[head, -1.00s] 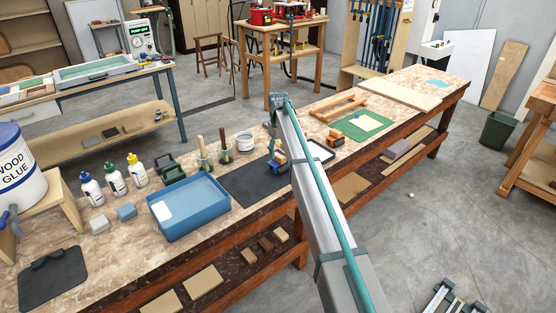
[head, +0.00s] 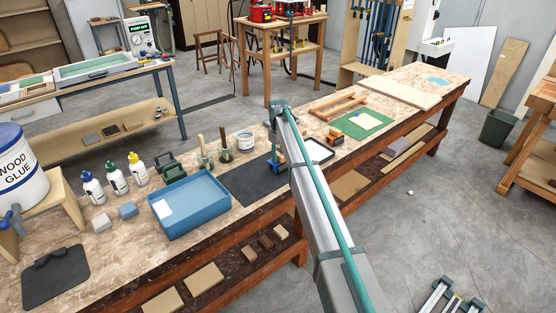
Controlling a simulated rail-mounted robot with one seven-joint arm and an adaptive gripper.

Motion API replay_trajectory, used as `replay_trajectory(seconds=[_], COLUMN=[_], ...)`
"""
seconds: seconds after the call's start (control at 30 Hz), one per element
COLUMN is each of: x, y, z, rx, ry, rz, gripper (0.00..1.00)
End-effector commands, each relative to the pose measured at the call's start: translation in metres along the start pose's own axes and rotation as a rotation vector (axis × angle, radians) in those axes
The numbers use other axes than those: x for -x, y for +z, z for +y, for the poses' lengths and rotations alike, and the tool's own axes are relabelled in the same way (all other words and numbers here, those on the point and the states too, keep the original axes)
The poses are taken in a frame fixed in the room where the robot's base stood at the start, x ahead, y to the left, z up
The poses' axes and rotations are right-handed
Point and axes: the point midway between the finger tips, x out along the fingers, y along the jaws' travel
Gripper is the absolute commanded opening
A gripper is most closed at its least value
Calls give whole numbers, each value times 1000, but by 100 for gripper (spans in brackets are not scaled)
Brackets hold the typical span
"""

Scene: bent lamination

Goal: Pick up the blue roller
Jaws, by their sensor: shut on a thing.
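The blue roller (head: 275,163) shows as a small blue shape over the dark mat (head: 250,182), just left of my arm. My gripper (head: 275,150) hangs down from the far end of my arm and is shut on the roller. My arm hides part of both, and the fingers are too small to see clearly. I cannot tell how far the roller is from the mat.
Right of my arm lie a black-rimmed tray (head: 318,150), an orange-and-black tool (head: 335,138) and a green mat (head: 375,122).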

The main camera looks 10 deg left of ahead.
Motion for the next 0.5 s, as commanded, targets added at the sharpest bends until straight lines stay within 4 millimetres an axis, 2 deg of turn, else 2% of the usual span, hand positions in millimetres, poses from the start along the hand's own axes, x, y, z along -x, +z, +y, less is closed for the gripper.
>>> replay_trajectory(seconds=[0.27,0.5], x=[2,22], y=[0,-1], z=[0,0], rx=[0,0], ry=[0,1], rz=[-1,1], gripper=[0,0])
